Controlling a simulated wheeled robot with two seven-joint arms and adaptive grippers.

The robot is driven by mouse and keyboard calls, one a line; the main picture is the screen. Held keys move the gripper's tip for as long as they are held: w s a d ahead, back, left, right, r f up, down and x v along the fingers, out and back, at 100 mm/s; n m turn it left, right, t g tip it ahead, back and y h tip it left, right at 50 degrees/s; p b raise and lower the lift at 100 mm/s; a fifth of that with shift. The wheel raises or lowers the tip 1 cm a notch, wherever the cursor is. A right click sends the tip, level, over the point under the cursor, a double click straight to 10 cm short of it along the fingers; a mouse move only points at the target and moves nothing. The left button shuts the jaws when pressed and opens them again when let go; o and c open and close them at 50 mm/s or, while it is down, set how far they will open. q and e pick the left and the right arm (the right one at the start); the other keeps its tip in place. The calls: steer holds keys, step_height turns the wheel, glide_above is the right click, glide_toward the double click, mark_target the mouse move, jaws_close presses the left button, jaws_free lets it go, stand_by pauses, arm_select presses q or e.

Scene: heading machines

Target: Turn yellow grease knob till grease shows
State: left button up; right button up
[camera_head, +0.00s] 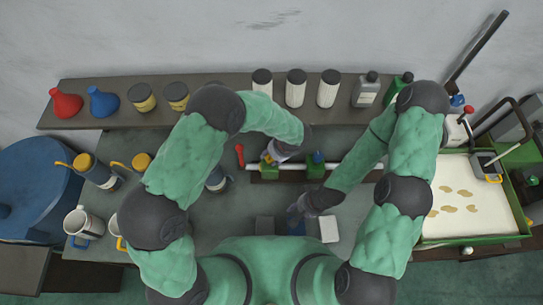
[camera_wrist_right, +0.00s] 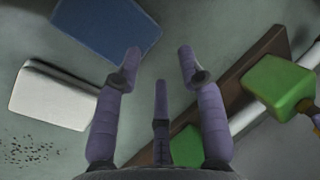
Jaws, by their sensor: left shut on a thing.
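The yellow grease knob (camera_head: 265,157) sits above a green block (camera_head: 268,171) on a white rod at the middle of the bench in the head view. My left gripper (camera_head: 271,155) is shut on it from the upper right and hides much of it. A second green block (camera_head: 315,171) with a blue knob (camera_head: 318,157) sits further right on the rod. My right gripper (camera_head: 297,211) is low over the bench in front of the rod. In the right wrist view its fingers (camera_wrist_right: 160,65) are spread and empty. I cannot make out any grease.
A blue block (camera_wrist_right: 105,30) and a white block (camera_wrist_right: 52,96) lie near my right gripper. A red tool (camera_head: 240,154) lies left of the rod. Bottles and jars stand on the back shelf (camera_head: 220,112). A green-rimmed tray (camera_head: 470,242) is at right.

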arm_select(q)
steer(key=shift+r+m+t, duration=0.1)
steer(key=shift+m+t, duration=0.2)
steer(key=shift+m, duration=0.5)
arm_select(e)
steer(key=shift+f, duration=0.45)
arm_select(q)
steer(key=shift+w, duration=0.1)
steer(key=o, duration=1.1)
